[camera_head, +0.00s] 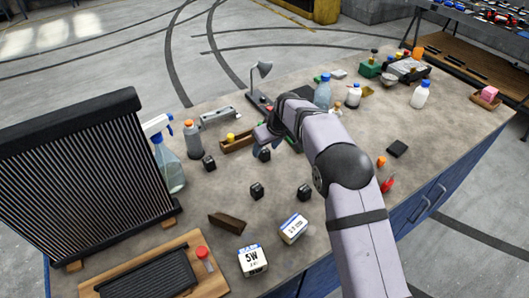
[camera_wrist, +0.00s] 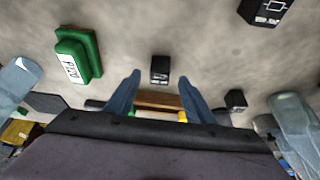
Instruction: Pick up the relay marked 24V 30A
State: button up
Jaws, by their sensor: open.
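Several small black relays stand on the grey bench in the head view: one at the left (camera_head: 209,162), one just below my gripper (camera_head: 264,154), and two nearer the front, a left one (camera_head: 257,190) and a right one (camera_head: 304,192). No 24V 30A marking can be read. My gripper (camera_head: 262,139) is open and empty above the bench. In the wrist view, one relay (camera_wrist: 160,69) shows between the blue fingertips (camera_wrist: 159,77), apart from them. Another relay (camera_wrist: 263,12) with a white diagram is at the top right, a third (camera_wrist: 236,100) right of the fingers.
A wooden tray (camera_head: 238,145) lies beside my gripper, near a spray bottle (camera_head: 170,165) and a grey bottle (camera_head: 193,140). A finned radiator (camera_head: 90,165) stands left. Two white boxes, one marked 5W (camera_head: 252,261), are in front. A green block (camera_wrist: 75,58) shows in the wrist view.

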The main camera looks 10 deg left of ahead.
aim_at(265, 150)
jog(key=shift+p+x, duration=0.5)
jog(key=shift+x, duration=1)
jog(key=c, duration=1.2)
notch_tip(265, 150, up, 10)
jog(key=b, duration=0.2)
jog(key=shift+b, duration=0.4)
